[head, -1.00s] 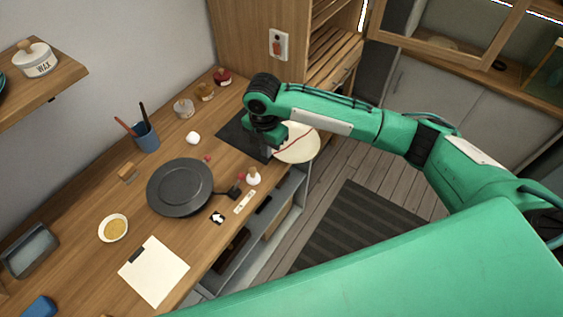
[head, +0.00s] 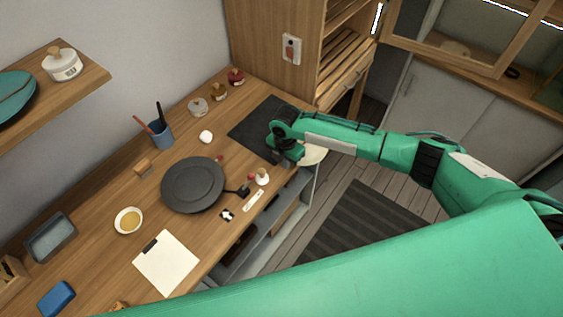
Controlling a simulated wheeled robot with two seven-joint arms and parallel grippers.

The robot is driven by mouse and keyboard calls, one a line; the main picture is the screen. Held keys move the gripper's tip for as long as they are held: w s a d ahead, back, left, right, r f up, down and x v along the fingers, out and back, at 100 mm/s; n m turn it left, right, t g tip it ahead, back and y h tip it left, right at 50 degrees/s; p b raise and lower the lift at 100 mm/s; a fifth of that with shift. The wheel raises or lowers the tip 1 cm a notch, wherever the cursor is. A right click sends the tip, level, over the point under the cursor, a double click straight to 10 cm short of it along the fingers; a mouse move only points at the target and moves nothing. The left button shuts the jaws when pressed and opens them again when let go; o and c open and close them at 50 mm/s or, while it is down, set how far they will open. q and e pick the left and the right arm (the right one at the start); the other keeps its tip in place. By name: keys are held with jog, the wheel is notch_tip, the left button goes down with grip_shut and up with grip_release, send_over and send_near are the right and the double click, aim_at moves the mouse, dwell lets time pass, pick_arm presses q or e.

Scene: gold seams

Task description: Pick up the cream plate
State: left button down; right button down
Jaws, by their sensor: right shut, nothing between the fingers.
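The cream plate (head: 315,154) is at the right edge of the wooden worktop, beside the dark mat. Only a pale part of its rim shows below my right arm; the rest is hidden behind the arm and gripper. My right gripper (head: 287,162) is over the worktop's front edge, at the left side of the plate. It points down and is shut, with nothing held. Whether its fingertips touch the plate cannot be told. My left gripper is not in view.
The dark mat (head: 258,128) is bare behind the gripper. A dark grey round plate (head: 193,185), a small white-and-red bottle (head: 262,177) and a black-handled tool (head: 242,190) lie left of it. A blue cup (head: 160,134) and several jars stand along the wall.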

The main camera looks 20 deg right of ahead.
jog(key=shift+w+d, duration=0.5)
jog(key=shift+d, duration=0.2)
